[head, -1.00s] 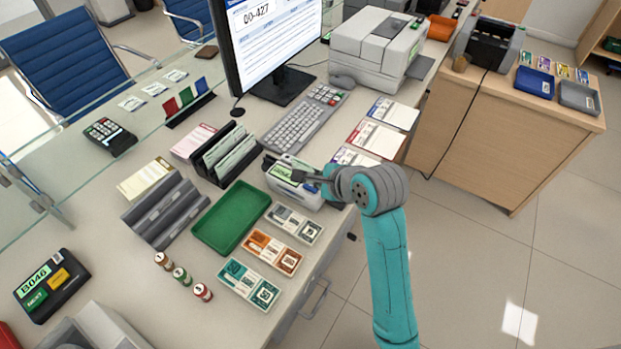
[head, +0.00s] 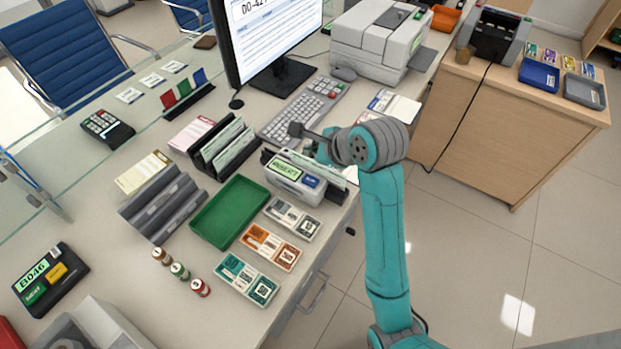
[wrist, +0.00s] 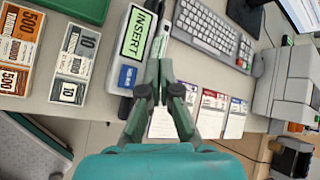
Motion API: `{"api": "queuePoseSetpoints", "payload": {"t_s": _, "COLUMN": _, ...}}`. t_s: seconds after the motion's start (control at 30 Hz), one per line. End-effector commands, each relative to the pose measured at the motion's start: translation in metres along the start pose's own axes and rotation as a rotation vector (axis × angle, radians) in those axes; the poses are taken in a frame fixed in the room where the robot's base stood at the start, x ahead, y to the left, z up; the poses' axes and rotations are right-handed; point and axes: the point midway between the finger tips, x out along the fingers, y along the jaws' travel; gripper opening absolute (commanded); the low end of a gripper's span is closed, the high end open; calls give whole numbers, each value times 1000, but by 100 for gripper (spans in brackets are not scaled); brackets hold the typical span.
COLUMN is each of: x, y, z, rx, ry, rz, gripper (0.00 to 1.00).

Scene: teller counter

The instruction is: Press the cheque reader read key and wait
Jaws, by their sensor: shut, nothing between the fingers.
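The cheque reader (head: 291,185) is a grey box at the counter's front edge. Its lit green display reads INSERT in the wrist view (wrist: 137,33). A blue key (wrist: 127,76) with white lettering too small to read sits beside the display; it also shows in the head view (head: 311,181). My gripper (wrist: 158,68) is shut and empty. In the wrist view its fingertips appear just right of the blue key, over the dark slot side of the reader. The key is uncovered. In the head view the fingertips are mostly hidden behind my wrist.
A keyboard (head: 301,112) and printed forms (head: 396,106) lie behind the reader. A green tray (head: 230,211), a dark cheque rack (head: 222,148) and banded note packs (head: 270,247) stand to its left and front. Open floor lies right of the counter.

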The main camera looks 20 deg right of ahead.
Motion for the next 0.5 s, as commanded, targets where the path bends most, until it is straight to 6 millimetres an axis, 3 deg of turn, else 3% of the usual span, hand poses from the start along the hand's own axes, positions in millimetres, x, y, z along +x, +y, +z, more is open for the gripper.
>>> {"api": "queuePoseSetpoints", "payload": {"t_s": 0.5, "x": 43, "y": 32, "z": -32, "rx": 0, "ry": 1, "rz": 2, "gripper": 0}}
